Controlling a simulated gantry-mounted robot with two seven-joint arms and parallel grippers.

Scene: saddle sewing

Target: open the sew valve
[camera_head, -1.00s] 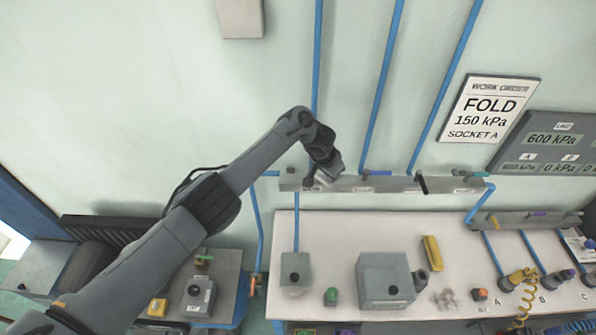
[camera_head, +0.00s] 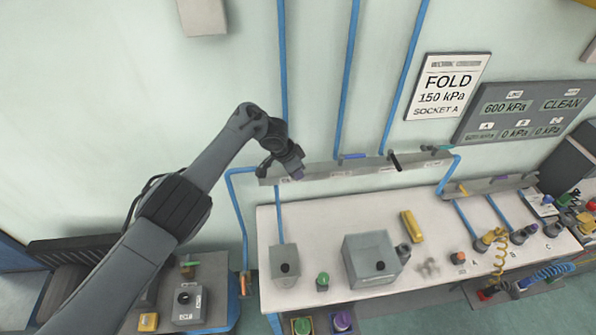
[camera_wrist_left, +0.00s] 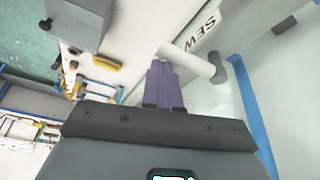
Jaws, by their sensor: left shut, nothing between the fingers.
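My left gripper (camera_head: 298,174) is at the left end of the grey manifold (camera_head: 325,170) on the wall, and hides the valve there in the head view. In the left wrist view its purple fingers (camera_wrist_left: 163,86) are shut and empty. Beside their tips is a pale bar (camera_wrist_left: 188,60) with a grey rounded end (camera_wrist_left: 218,67), which looks like the valve's handle. I cannot tell whether the fingers touch it. The SEW label (camera_wrist_left: 201,34) is just beyond it. My right gripper is not in view.
Blue pipes (camera_head: 347,90) run up the wall. Below is a pale bench (camera_head: 330,222) with a grey box (camera_head: 370,260) and a yellow block (camera_head: 411,226).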

